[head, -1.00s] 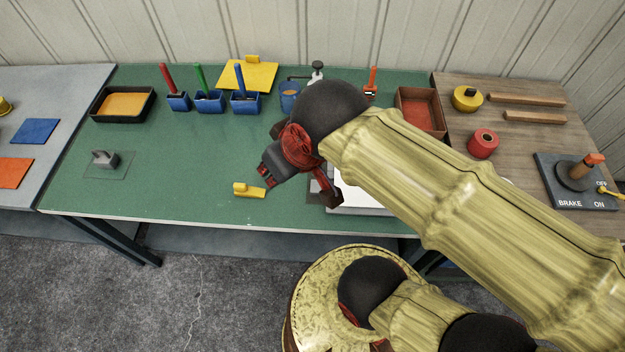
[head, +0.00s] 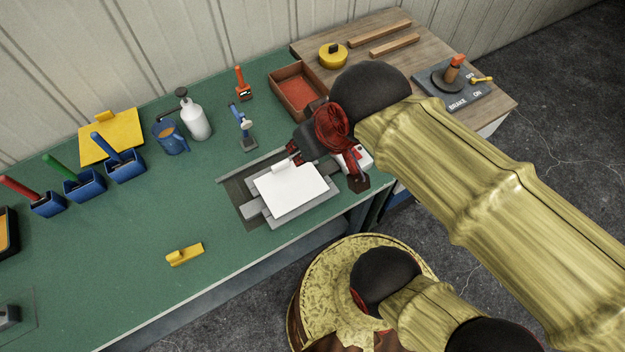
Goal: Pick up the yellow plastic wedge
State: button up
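The yellow plastic wedge (head: 186,254) lies on the green bench top (head: 120,290), near its front edge. It has a small raised tab at its left end, and nothing touches it. My gripper (head: 293,153) is up and to the right of the wedge in the picture, clearly apart from it, by the back right corner of a grey fixture. Its fingers are small and partly hidden by the dark wrist, so I cannot tell whether they are open or shut. No wedge shows in it.
The grey fixture with a white sheet (head: 290,188) stands right of the wedge. Behind are a blue mug (head: 172,138), a white pump bottle (head: 196,122), blue holders (head: 125,166) with handled tools, and a rust-red tray (head: 300,92). Bench around the wedge is clear.

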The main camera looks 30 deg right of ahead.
aim_at(176, 258)
jog(key=j, duration=0.6)
jog(key=k+j, duration=0.1)
jog(key=j, duration=0.55)
jog(key=k+j, duration=0.1)
jog(key=j, duration=0.5)
